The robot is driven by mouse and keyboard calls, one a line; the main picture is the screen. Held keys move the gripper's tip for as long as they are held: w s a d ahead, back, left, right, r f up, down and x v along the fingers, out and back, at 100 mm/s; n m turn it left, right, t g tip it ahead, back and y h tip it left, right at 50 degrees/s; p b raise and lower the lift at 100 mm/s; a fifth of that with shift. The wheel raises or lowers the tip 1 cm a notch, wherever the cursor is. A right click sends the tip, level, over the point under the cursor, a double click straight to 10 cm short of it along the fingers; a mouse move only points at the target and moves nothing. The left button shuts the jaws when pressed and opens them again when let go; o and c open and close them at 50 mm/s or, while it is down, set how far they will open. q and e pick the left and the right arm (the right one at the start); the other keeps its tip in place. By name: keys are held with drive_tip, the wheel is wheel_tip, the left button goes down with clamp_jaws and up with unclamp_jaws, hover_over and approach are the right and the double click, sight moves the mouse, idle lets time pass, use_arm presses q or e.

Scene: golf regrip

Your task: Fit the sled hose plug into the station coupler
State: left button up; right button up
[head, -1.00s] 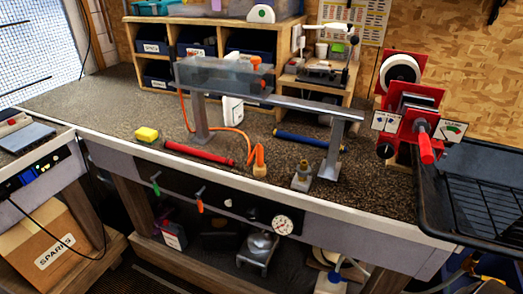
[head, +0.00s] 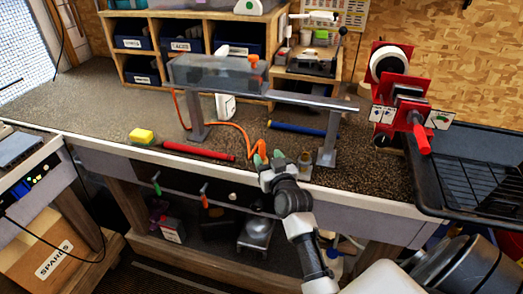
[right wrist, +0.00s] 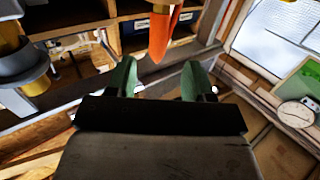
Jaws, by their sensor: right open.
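The orange sled hose (head: 241,130) runs from the clear sled box (head: 215,73) down to the bench. Its plug end is mostly hidden behind my right gripper (head: 268,158) in the head view. In the right wrist view an orange tapered piece (right wrist: 160,35), likely the plug end, lies ahead of the green fingertips (right wrist: 158,78), centred and not between them. My right gripper is open and empty. The station coupler (head: 305,160), a brassy fitting on a grey base, stands just right of the gripper and shows at left in the right wrist view (right wrist: 22,62). My left gripper is out of view.
A metal rail (head: 310,101) on two posts stands behind the gripper. A red machine (head: 395,95) and black tray (head: 480,180) are at right.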

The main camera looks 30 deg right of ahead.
sight(263, 151)
drive_tip(key=shift+f+p+x, duration=0.2)
drive_tip(key=shift+p+x, duration=0.1)
drive_tip(key=shift+x, duration=1.2)
drive_tip(key=shift+f+p+x, duration=0.25)
drive_tip(key=shift+p+x, duration=0.05)
drive_tip(key=shift+x, duration=1.25)
drive_tip(key=shift+s+d, duration=0.1)
drive_tip(key=shift+d, duration=0.05)
clamp_jaws()
